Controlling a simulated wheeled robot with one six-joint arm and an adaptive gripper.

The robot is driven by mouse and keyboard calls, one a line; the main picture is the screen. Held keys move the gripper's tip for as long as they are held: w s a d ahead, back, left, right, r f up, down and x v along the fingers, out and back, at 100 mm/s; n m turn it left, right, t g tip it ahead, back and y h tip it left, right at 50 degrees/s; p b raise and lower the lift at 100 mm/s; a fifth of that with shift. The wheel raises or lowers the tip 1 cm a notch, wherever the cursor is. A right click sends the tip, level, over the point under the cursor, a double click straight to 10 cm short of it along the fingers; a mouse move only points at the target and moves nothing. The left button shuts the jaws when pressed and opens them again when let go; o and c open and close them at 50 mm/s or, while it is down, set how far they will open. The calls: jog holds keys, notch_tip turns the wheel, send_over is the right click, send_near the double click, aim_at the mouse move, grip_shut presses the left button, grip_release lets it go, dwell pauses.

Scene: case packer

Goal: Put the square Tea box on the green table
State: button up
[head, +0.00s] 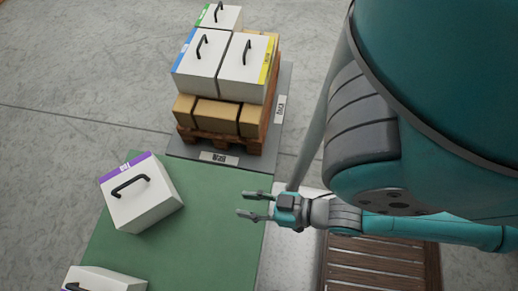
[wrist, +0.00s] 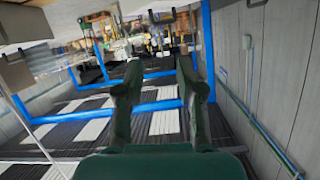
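The green table (head: 190,240) fills the lower left of the head view. A white box with a purple stripe and black handle (head: 145,205) sits turned on its far left part. A second white box (head: 110,280) is at the bottom edge, partly cut off. White handled boxes with a blue stripe (head: 198,60), a yellow stripe (head: 240,72) and a green stripe (head: 225,18) stand on a pallet stack. Labels are too small to read, so I cannot tell which is Tea. My gripper (head: 241,204) is open and empty over the table's right side; its fingers (wrist: 160,88) show apart in the wrist view.
Brown cartons (head: 217,113) lie under the white boxes on a wooden pallet (head: 225,142), on a grey base with label plates. A brown slatted surface (head: 375,265) is at the lower right. The table's middle is clear. Blue frames (wrist: 150,106) show in the wrist view.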

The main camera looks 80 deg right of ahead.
jog(key=shift+s+a+r+n+t, duration=0.15)
jog(key=shift+s+r+n+t, duration=0.15)
jog(key=shift+s+r+n, duration=0.85)
